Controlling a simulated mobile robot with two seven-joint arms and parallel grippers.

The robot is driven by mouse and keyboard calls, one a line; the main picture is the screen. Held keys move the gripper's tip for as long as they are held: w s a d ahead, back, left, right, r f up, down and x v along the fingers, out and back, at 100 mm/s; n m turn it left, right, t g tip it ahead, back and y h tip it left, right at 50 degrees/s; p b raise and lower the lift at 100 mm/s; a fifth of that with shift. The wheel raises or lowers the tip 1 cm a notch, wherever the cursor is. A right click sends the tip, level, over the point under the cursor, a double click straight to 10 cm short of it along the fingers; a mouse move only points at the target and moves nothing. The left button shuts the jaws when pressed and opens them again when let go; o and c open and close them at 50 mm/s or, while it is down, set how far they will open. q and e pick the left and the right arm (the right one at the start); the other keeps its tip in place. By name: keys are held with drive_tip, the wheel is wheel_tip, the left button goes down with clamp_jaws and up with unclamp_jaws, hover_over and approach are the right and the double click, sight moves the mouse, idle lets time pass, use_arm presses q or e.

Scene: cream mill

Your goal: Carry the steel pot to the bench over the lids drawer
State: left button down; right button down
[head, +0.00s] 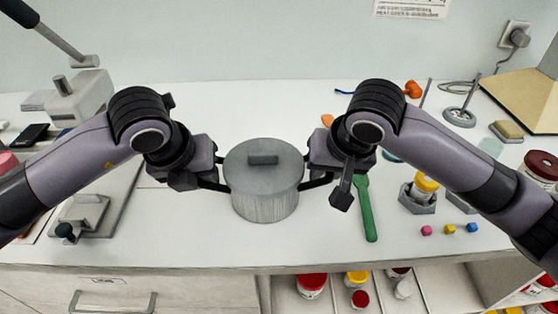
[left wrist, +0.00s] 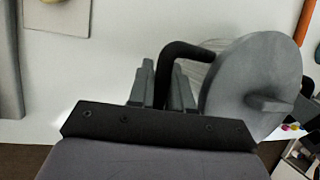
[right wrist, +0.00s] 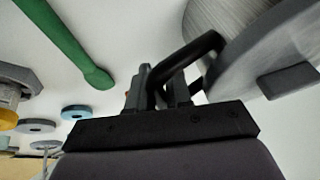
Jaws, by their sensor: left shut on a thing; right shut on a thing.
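The steel pot (head: 264,205) is a grey cylinder with a flat lid and a block-shaped lid knob, upright in the middle of the head view. My left gripper (head: 222,186) is shut on the pot's left handle. My right gripper (head: 308,184) is shut on its right handle. In the left wrist view the black handle (left wrist: 180,55) passes between the fingers, with the lid (left wrist: 250,80) beside it. In the right wrist view the other handle (right wrist: 190,55) is between the fingers. I cannot tell whether the pot touches the bench.
A green utensil (head: 366,210) lies right of the pot. A yellow-lidded jar (head: 426,186) in a grey holder and small coloured cubes (head: 450,229) are further right. A grey device (head: 95,205) stands at left. Open shelves below hold jars (head: 311,284). The bench front before the pot is clear.

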use_arm(q)
drive_tip(key=c, duration=1)
unclamp_jaws()
drive_tip(key=shift+f, duration=0.1)
drive_tip(key=shift+c, duration=0.2)
use_arm(e)
drive_tip(key=c, duration=1)
unclamp_jaws()
drive_tip(key=shift+f, duration=0.1)
drive_tip(key=shift+c, duration=0.2)
use_arm(q)
drive_tip(key=v, duration=0.8)
use_arm(e)
drive_tip(key=v, duration=1.2)
